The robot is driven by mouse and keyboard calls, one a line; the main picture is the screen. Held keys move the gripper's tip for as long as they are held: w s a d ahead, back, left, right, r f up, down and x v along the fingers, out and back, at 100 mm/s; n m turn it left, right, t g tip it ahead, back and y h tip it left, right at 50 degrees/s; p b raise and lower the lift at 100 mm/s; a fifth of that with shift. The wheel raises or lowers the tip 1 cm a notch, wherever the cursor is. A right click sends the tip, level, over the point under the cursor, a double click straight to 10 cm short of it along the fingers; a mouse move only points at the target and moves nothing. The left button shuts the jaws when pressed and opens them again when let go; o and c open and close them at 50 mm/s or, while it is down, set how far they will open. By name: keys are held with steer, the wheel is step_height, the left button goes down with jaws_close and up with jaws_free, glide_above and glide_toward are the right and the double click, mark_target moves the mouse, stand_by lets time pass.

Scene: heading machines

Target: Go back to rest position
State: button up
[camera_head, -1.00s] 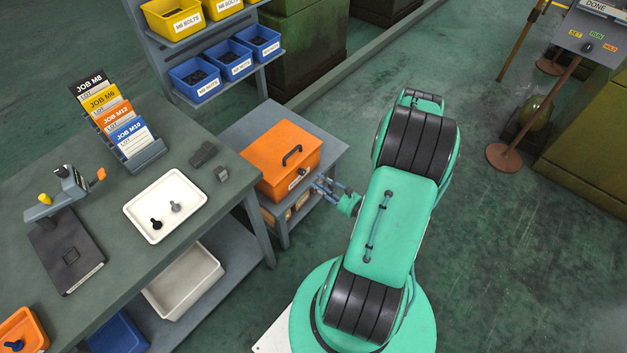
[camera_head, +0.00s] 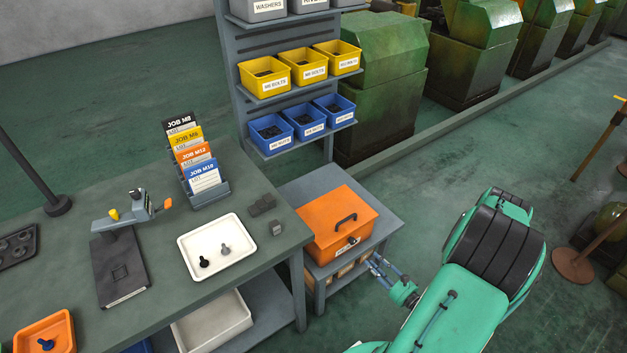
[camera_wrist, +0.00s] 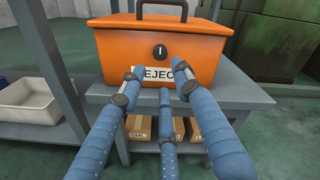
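My gripper (camera_head: 377,265) is in front of the orange reject box (camera_head: 338,226), at the right of the small grey side table. In the wrist view the blue fingers of my gripper (camera_wrist: 158,80) are spread apart with nothing between them. The orange box (camera_wrist: 160,28) stands beyond the fingertips, with a round lock and a label partly hidden by the fingers. I cannot tell whether any fingertip touches the box. My green arm reaches in from the lower right of the head view.
The workbench (camera_head: 130,290) holds a white tray (camera_head: 185,240) with two bolts, a card rack (camera_head: 212,196) and a dark gauge stand (camera_head: 120,270). A bin shelf (camera_head: 232,80) stands behind. Open floor (camera_head: 500,145) lies right of the side table, before the green machines.

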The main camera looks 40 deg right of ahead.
steer(key=w+a+r+n+g+y, duration=0.25)
steer(key=w+r+n+y, duration=0.2)
steer(key=r, duration=0.35)
steer(key=w+a+r+n+g+y, duration=0.1)
steer(key=w+a+r+n+y, duration=0.3)
steer(key=r, duration=0.3)
steer(key=w+a+r+n+g+y, duration=0.2)
steer(key=a+r+n+g, duration=0.15)
steer(key=a+r, duration=0.45)
steer(key=w+a+r+n+g+y, duration=0.1)
steer(key=w+a+r+n+g, duration=0.25)
steer(key=a+r, duration=0.4)
steer(key=s+a+r+n+g+h, duration=0.2)
steer(key=s+a+r+n+g, duration=0.15)
steer(key=a+r, duration=0.35)
steer(key=s+a+r+n+g+h, duration=0.25)
steer(key=s+a+r, duration=0.3)
steer(key=r, duration=0.45)
steer(key=s+a+r+n+t+h, duration=0.2)
steer(key=s+r+h, duration=0.1)
steer(key=s+r, duration=0.3)
steer(key=s+a+r+n+t+h, duration=0.2)
steer(key=s+r+n+h, duration=0.1)
steer(key=s+r, duration=0.3)
steer(key=shift+s+a+r+h, duration=0.25)
steer(key=shift+r+h, duration=0.25)
steer(key=shift+r, duration=0.45)
